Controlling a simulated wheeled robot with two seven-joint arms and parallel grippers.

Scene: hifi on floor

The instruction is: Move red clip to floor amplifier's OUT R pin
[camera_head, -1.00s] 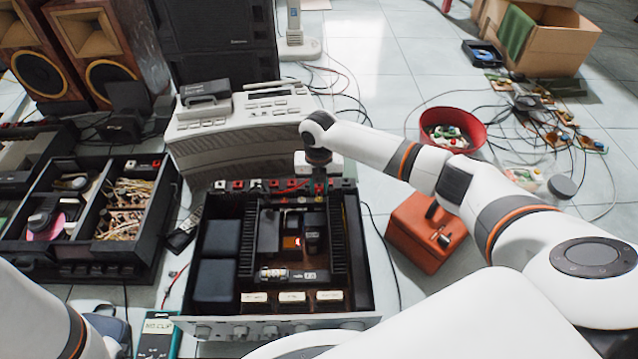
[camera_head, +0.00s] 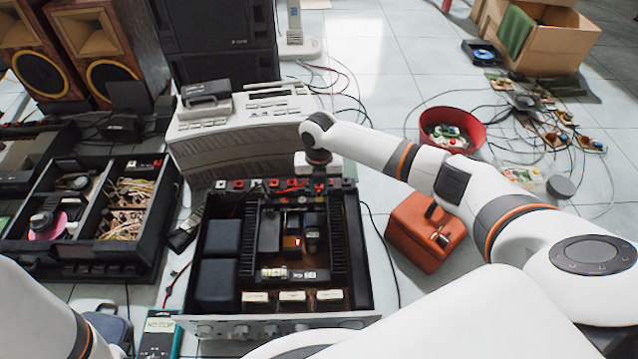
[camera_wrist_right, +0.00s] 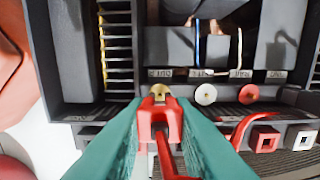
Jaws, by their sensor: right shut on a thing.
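The open floor amplifier (camera_head: 362,262) stands in the middle of the head view, with a row of terminals along its far edge. My right gripper (camera_wrist_right: 160,110) is over that edge, its teal fingers shut on the red clip (camera_wrist_right: 160,118). The red clip's front is at the brass part below the OUT R label (camera_wrist_right: 160,73) in the wrist view. I cannot tell whether that brass is the pin or the clip's jaws, nor whether they touch. A red lead runs back from the clip. In the head view the clip is too small to make out. My left gripper is out of view.
White (camera_wrist_right: 205,94) and red (camera_wrist_right: 249,94) round terminals sit beside the clip. A grey hi-fi unit (camera_head: 235,130) stands behind the amplifier. An orange box (camera_head: 425,232) is to its right, a divided black case (camera_head: 140,250) to its left, and a teal meter (camera_head: 160,335) at front left.

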